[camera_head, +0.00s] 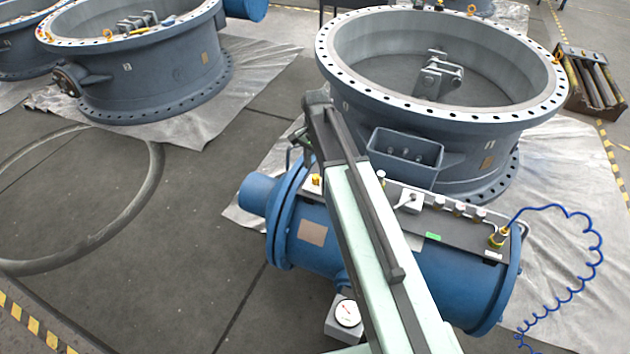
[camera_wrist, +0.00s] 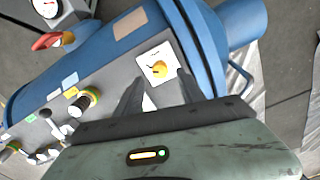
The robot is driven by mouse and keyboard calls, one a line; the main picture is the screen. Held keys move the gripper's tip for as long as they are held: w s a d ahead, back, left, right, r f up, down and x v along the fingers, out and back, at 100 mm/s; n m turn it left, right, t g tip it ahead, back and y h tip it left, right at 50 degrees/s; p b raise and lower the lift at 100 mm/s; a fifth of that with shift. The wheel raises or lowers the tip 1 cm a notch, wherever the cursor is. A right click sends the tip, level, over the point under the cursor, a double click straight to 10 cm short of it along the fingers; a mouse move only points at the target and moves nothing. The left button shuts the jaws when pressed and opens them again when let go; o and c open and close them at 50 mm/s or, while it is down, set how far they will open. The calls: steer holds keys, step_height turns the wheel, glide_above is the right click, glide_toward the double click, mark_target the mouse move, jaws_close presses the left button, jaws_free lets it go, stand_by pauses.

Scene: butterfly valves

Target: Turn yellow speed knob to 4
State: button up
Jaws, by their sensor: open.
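The yellow speed knob (camera_wrist: 158,69) sits on a white square dial plate (camera_wrist: 152,58) on the blue cylinder's grey panel in the wrist view. The numbers on the dial are too small to read. My gripper (camera_wrist: 157,88) is open, with its two dark fingers pointing toward the knob, one on each side of the plate's lower part. The fingertips look near the knob, but I cannot tell whether they touch it. In the head view a small yellow part (camera_head: 316,180), probably the knob, shows at the panel's left end, beside my arm.
The blue cylinder (camera_head: 459,283) carries more fittings, including a red-handled valve (camera_wrist: 47,41) and a black knob (camera_wrist: 82,104). A pressure gauge (camera_head: 347,313) is below it. A large grey valve ring (camera_head: 462,143) stands behind. A blue coiled hose (camera_head: 597,245) hangs at right.

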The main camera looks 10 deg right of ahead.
mark_target(316, 177)
step_height(316, 177, down, 4)
steer(key=b, duration=0.3)
steer(key=shift+f, duration=0.25)
steer(key=shift+r, duration=0.1)
jaws_close()
steer(key=shift+w, duration=0.1)
steer(key=shift+n, duration=0.3)
steer(key=n, duration=1.1)
steer(key=shift+w, duration=0.1)
